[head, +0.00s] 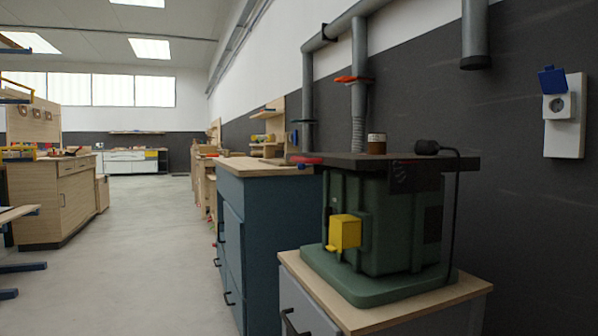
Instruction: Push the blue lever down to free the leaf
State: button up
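I cannot pick out with certainty a blue lever or the leaf that it holds. A small dark-blue flat piece (302,121) sits on the left grey duct pipe, too small to tell what it is. A blue flap (552,80) stands raised on the white wall socket at the right. A small blue knob (301,166) shows by the red part at the left end of the dark machine top. Blue-ended bars (25,267) show at the left edge, cut off by the frame. My gripper is not in view.
A green machine (385,225) with a yellow box (345,232) stands on a wood-topped cabinet (380,310) at the right front. A blue cabinet (258,245) stands behind it. A wooden workbench (65,200) is at the left. The grey floor (150,270) between is clear.

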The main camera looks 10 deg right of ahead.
aim_at(301, 166)
jog(key=i+j+z, duration=0.2)
jog(key=i+j, duration=0.25)
jog(key=j, duration=0.2)
jog(key=i+j+z, duration=0.2)
jog(key=i+j, duration=0.15)
jog(key=j, duration=0.35)
jog(key=i+j+z, duration=0.1)
jog(key=j, duration=0.25)
jog(key=i+j+z, duration=0.1)
jog(key=i+j, duration=0.15)
jog(key=j, duration=0.15)
